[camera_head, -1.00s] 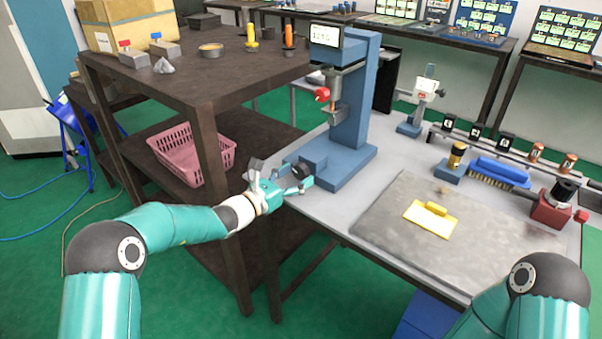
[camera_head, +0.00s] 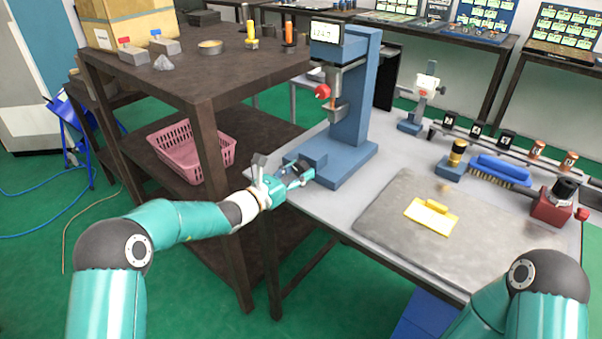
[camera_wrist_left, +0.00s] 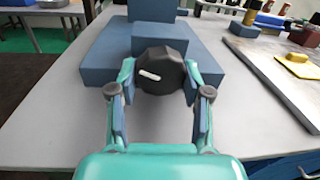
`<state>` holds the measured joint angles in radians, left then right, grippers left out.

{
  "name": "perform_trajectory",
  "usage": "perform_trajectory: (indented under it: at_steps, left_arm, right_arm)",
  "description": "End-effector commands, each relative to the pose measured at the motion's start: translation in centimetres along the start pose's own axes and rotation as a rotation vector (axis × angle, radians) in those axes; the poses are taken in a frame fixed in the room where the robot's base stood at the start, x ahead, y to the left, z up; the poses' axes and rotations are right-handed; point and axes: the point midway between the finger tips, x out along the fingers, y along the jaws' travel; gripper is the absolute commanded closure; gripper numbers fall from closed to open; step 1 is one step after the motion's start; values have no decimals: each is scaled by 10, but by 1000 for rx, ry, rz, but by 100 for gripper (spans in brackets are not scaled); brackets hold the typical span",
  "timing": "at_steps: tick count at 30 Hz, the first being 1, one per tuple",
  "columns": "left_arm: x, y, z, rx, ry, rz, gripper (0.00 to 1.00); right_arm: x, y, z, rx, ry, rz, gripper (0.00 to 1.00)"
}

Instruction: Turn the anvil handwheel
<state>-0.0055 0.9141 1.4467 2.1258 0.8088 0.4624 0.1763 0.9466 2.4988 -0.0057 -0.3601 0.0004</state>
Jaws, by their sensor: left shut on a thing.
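The anvil handwheel (camera_wrist_left: 160,72) is a black, scalloped knob with a white mark. It sits on the front of the blue press base (camera_head: 345,165), and the mark lies nearly level, slightly tilted, in the left wrist view. My left gripper (camera_wrist_left: 160,88) has one finger on each side of the handwheel and is shut on it. In the head view my left gripper (camera_head: 299,174) is at the front left of the base and hides much of the wheel. The press display (camera_head: 325,33) shows digits too small to read surely. My right gripper is out of view.
A dark shelf table (camera_head: 200,85) with a pink basket (camera_head: 190,150) stands close to my left arm. A grey mat (camera_head: 380,215) with a yellow block (camera_head: 432,215) lies to the right. A brush (camera_head: 500,170) and a red-based device (camera_head: 553,208) are farther right.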

Motion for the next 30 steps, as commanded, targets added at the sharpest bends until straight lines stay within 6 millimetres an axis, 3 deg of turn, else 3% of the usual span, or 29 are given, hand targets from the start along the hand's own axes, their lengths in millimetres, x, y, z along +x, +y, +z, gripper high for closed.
perform_trajectory:
  at_steps: [30]
  left_arm:
    - [-2,-1,-6,-577,-42,-2,86]
  right_arm:
    - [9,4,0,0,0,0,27]
